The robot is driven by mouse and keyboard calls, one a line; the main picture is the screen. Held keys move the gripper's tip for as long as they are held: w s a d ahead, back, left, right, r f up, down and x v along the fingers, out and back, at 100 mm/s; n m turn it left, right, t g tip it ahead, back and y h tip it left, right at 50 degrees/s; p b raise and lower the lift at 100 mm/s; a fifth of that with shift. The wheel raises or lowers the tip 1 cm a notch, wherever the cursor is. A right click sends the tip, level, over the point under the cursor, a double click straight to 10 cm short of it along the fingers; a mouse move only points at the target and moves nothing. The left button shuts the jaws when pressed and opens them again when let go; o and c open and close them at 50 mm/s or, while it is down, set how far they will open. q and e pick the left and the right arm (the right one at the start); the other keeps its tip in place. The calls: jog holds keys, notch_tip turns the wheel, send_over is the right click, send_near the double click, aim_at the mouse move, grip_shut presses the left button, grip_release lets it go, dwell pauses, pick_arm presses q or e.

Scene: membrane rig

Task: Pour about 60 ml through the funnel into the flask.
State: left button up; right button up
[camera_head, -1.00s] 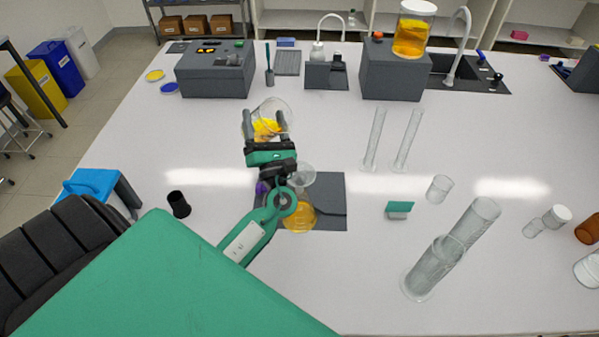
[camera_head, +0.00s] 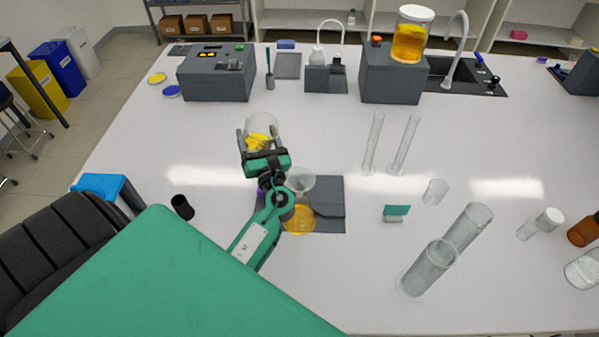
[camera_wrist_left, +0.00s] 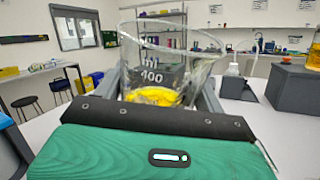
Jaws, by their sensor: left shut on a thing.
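My left gripper (camera_head: 260,140) is shut on a clear glass beaker (camera_head: 263,124) with some yellow liquid in it. The flask (camera_head: 300,220) holds orange-yellow liquid and stands on a dark grey mat. The clear funnel (camera_head: 300,180) sits above it. The beaker is beyond and to the left of the funnel, apart from it. My left arm hides part of the flask's left side. My right gripper is not in view.
Two slim cylinders (camera_head: 405,145) stand right of the mat (camera_head: 332,195). A black cup (camera_head: 182,207) is at left. Grey devices (camera_head: 217,75) line the back. The table's middle is mostly clear.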

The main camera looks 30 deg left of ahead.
pick_arm(q)
jog(key=shift+a+f+n+g+h+p, duration=0.4)
jog(key=shift+a+f+n+g+p, duration=0.15)
jog(key=shift+p, duration=0.25)
jog(key=shift+a+f+n, duration=0.15)
jog(key=shift+f+n, duration=0.2)
jog(key=shift+f, duration=0.2)
jog(key=shift+a+f+n+g+h, duration=0.45)
jog(key=shift+f+g+h, duration=0.2)
jog(key=shift+f, duration=0.15)
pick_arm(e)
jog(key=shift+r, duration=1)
